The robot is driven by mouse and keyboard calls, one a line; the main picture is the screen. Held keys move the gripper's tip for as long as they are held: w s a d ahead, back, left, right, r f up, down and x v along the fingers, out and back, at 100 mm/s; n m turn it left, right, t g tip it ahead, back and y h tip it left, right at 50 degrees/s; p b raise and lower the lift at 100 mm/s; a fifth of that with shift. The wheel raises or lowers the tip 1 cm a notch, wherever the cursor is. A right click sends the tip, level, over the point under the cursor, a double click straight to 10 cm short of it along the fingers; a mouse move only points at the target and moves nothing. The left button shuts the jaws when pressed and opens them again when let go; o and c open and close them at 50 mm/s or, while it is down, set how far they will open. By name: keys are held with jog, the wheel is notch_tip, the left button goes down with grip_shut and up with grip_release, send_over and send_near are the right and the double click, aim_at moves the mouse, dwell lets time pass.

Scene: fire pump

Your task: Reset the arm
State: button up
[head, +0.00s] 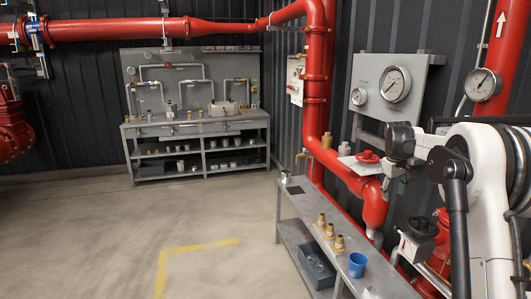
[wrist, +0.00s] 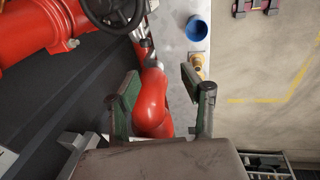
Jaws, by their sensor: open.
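My gripper (wrist: 160,80) is open in the wrist view, its two dark green-grey fingers well apart. Nothing is held between them. A red pipe elbow (wrist: 153,100) shows beyond and between the fingers; I cannot tell the gap, and contact is not visible. In the head view my white and grey arm (head: 484,185) is raised at the right, in front of the wall gauges and above the near bench. Its end reaches left, and the fingers are hard to make out there.
The near bench (head: 373,276) carries a blue cup (head: 357,265) and brass fittings (head: 329,232). Red pipework (head: 375,205) and gauges (head: 395,84) crowd the right wall. A black handwheel (wrist: 113,12) lies close in the wrist view. A far workbench (head: 195,128) stands behind open floor.

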jog(key=s+a+r+m+t, duration=0.1)
jog(key=s+a+r+t, duration=0.1)
jog(key=s+a+r, duration=0.65)
jog(key=s+a+r+t, duration=0.1)
jog(key=s+a+r, duration=0.4)
jog(key=s+a, duration=0.6)
jog(key=s+a+f+t, duration=0.1)
jog(key=s+a+f, duration=0.1)
jog(key=s, duration=0.7)
jog(key=s+a+f+m+t+y, duration=0.1)
jog(key=s+a+f, duration=0.2)
jog(key=s, duration=0.6)
jog(key=s+a+f+y, duration=0.1)
jog(key=s+a+f, duration=0.2)
jog(key=s, duration=0.6)
jog(key=shift+s+f+m+t, duration=0.3)
jog(key=shift+f+t, duration=0.1)
jog(key=shift+f, duration=0.5)
